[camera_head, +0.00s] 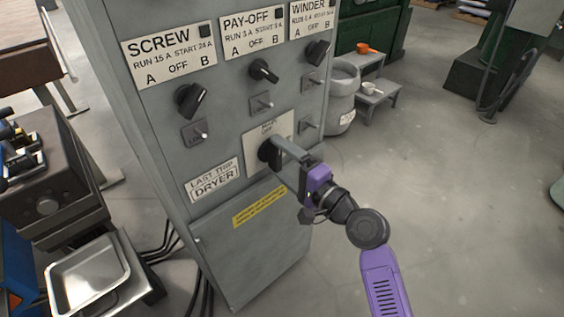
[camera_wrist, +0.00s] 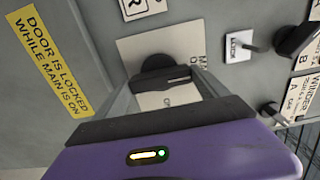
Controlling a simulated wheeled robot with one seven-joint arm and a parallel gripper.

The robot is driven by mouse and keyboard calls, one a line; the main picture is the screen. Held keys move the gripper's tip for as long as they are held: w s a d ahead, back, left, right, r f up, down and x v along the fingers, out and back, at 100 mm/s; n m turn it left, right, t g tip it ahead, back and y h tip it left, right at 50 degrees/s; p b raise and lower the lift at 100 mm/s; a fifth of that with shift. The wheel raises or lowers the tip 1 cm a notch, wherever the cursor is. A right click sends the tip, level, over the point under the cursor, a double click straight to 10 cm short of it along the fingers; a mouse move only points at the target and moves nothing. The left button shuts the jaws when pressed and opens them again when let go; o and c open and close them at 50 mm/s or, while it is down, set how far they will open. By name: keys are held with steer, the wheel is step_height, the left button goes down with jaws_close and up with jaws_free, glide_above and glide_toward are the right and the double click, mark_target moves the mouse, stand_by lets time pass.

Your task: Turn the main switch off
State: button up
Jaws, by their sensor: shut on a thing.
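The main switch is a round black knob (camera_head: 264,152) on a pale plate (camera_head: 283,126) low on the grey cabinet's front. In the wrist view the knob (camera_wrist: 157,64) sits between my two grey fingers, its bar lying crosswise between them. My gripper (camera_head: 279,148) reaches in from the right and is shut on the switch handle. In the wrist view my gripper (camera_wrist: 165,84) faces the plate, and its fingers hide part of the lettering. The knob's exact pointing direction is hard to read.
Above are the SCREW (camera_head: 191,99), PAY-OFF (camera_head: 264,71) and WINDER (camera_head: 318,51) selector knobs, with small lock toggles below them. A yellow label (camera_wrist: 47,62) reads "DOOR IS LOCKED WHILE MAIN IS ON".

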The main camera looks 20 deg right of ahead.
steer(key=shift+f, duration=0.1)
stand_by(0.3)
steer(key=o, duration=1.3)
steer(key=shift+c, duration=0.2)
steer(key=shift+s, duration=0.1)
steer(key=v, duration=0.7)
steer(key=shift+s+b, duration=0.25)
steer(key=shift+b, duration=0.05)
